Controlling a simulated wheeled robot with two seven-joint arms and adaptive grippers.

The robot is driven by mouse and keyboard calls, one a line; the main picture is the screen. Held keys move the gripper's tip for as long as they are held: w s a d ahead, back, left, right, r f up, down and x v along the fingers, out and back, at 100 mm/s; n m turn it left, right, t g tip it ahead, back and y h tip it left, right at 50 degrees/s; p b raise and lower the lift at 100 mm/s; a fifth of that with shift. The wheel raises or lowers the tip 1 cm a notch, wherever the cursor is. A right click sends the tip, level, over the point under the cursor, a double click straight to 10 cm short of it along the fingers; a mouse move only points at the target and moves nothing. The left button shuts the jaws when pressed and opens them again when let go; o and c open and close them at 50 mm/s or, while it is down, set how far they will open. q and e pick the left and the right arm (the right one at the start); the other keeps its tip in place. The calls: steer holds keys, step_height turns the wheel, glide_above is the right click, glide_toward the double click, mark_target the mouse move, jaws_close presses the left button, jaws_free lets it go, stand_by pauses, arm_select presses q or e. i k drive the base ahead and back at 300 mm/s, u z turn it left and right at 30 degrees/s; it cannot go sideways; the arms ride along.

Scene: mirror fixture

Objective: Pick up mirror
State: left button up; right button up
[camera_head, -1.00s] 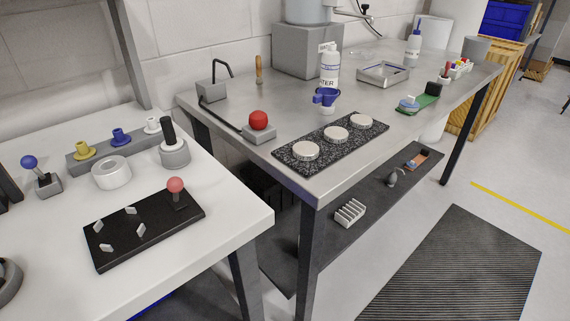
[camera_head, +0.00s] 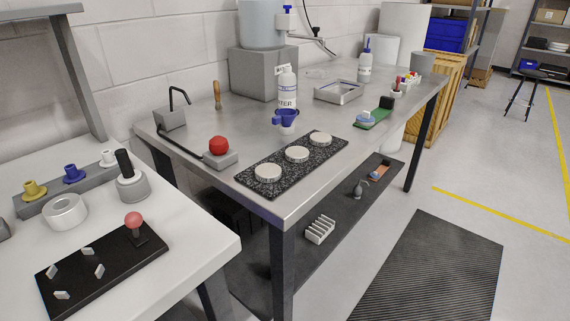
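No gripper shows in the head view. No thing is plainly recognisable as a mirror. Three round, pale discs with metallic sides, the near one (camera_head: 267,172), the middle one (camera_head: 297,154) and the far one (camera_head: 321,138), lie flat in a row on a speckled black slab (camera_head: 248,179). The slab is at the front edge of the grey metal table (camera_head: 215,108). I cannot tell whether any disc is the mirror. A black fixture plate (camera_head: 82,278) with several small pale posts and a red ball knob (camera_head: 134,219) lies on the white table (camera_head: 190,262) at left.
A red button box (camera_head: 219,151), a blue funnel (camera_head: 286,118) and a white bottle (camera_head: 287,88) stand near the slab. A metal tray (camera_head: 338,92) is farther back. A lower shelf (camera_head: 335,215) holds a white rack (camera_head: 320,230). Floor at right is open around a black mat (camera_head: 430,270).

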mark_target(294, 154)
steer(key=z, duration=0.1)
steer(key=i, duration=1.2)
steer(key=u, duration=0.6)
